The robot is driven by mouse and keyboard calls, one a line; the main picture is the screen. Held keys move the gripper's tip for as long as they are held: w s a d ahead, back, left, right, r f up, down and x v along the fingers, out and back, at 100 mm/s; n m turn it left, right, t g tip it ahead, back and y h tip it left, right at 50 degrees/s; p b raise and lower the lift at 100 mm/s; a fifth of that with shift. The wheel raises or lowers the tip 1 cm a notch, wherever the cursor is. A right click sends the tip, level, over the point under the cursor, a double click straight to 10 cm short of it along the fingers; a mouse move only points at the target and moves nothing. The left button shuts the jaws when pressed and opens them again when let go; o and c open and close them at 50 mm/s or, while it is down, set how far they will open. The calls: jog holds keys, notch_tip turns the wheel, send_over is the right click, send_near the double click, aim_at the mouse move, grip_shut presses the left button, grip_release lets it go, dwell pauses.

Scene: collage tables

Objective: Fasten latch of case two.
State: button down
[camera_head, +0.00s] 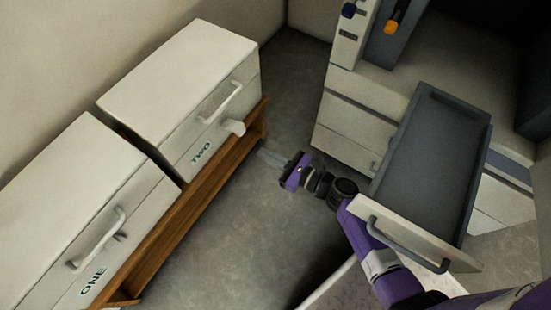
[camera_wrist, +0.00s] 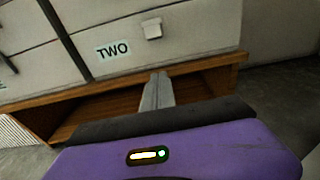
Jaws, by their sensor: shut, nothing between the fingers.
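Case two (camera_head: 178,75) is a white box with a handle on its front and the label TWO (camera_head: 201,153). Its latch (camera_head: 233,127) is a small pale tab sticking out from the front below the handle. In the wrist view the latch (camera_wrist: 152,28) is at the upper middle, right of the label. My gripper (camera_head: 264,156) is shut and empty, in front of case two and lower than the latch. In the wrist view its fingertips (camera_wrist: 158,80) lie together below the latch, apart from it in the picture. The case's lid and handle are outside the wrist view.
Case one (camera_head: 75,180) stands left of case two. Both rest on a wooden bench (camera_head: 190,215). An open grey drawer (camera_head: 430,165) projects from a white cabinet (camera_head: 355,130) at the right, close to my arm. Bare floor (camera_head: 220,255) lies between bench and drawer.

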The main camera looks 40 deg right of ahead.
aim_at(234, 128)
jog(key=w+a+r, duration=0.1)
jog(key=w+r, duration=0.2)
jog(key=w, duration=0.2)
jog(key=shift+w+a+r, duration=0.15)
jog(key=shift+w+a, duration=0.05)
jog(key=shift+a, duration=0.2)
